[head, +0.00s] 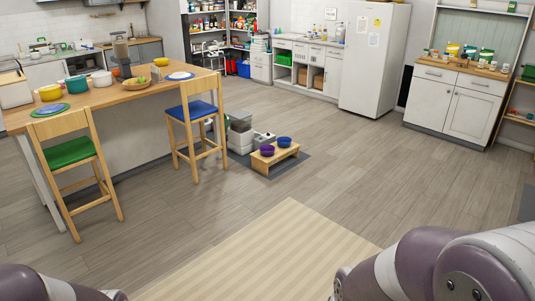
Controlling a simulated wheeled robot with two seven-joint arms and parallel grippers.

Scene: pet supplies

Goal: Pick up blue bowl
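The blue bowl (284,141) sits on the right part of a low wooden feeder stand (276,157) on the floor, near the middle of the head view. A purple bowl (267,150) sits beside it on the same stand. Parts of my two arms show at the bottom left and bottom right corners, far from the bowl. Neither gripper shows in this view.
A dark mat (283,168) lies under the stand, with grey bins (241,138) to its left. A wooden chair with a blue seat (194,110) stands further left, at the island counter (135,92). A striped beige rug (270,258) lies in front; the floor to the right is clear.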

